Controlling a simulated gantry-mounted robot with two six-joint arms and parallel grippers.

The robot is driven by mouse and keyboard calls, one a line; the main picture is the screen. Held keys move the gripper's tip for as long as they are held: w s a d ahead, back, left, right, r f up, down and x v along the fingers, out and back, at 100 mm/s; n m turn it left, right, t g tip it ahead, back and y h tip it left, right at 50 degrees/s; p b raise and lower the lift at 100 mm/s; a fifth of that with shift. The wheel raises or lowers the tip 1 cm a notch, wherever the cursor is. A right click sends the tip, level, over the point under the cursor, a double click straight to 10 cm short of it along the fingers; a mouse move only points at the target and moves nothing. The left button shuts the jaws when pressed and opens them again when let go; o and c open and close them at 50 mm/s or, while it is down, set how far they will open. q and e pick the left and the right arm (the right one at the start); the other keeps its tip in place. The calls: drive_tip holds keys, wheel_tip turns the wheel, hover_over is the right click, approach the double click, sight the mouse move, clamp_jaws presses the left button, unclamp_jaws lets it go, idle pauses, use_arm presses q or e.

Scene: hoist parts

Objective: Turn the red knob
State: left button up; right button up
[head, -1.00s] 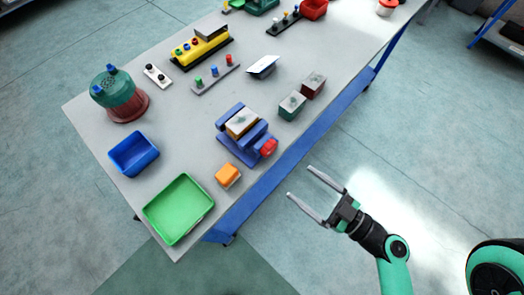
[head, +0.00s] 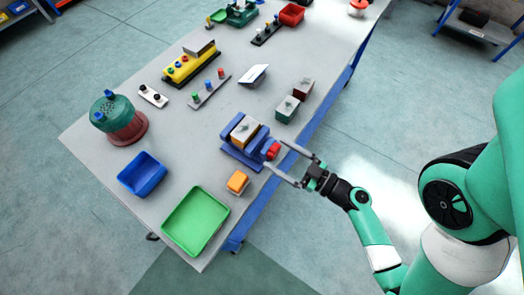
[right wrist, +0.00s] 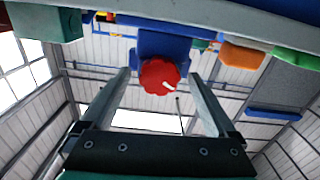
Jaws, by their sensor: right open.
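The red knob (head: 273,151) sits on the front end of a blue vise-like fixture (head: 236,154) near the table's front edge. A light block with an orange side (head: 244,129) sits in the fixture. My right gripper (head: 280,163) is open, with its fingers reaching toward the knob at the table edge. In the right wrist view the knob (right wrist: 159,77) shows a white mark at its lower right and lies between the two open fingers (right wrist: 158,92), near their tips. I see no finger closed on it. My left gripper is not in view.
The table's blue front rail (head: 262,196) runs below the gripper.

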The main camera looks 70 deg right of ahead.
drive_tip(key=shift+f, duration=0.1)
drive_tip(key=shift+s, duration=0.1)
drive_tip(key=c, duration=1.4)
drive_tip(key=shift+o, duration=0.2)
drive_tip(key=shift+m, duration=0.3)
drive_tip(key=m+b, duration=0.1)
drive_tip(key=m, duration=0.1)
drive_tip(key=shift+m, duration=0.4)
drive_tip(key=m, duration=0.9)
drive_tip(key=shift+a, duration=0.1)
drive_tip(key=shift+m+p, duration=0.55)
drive_tip(key=shift+m, duration=1.45)
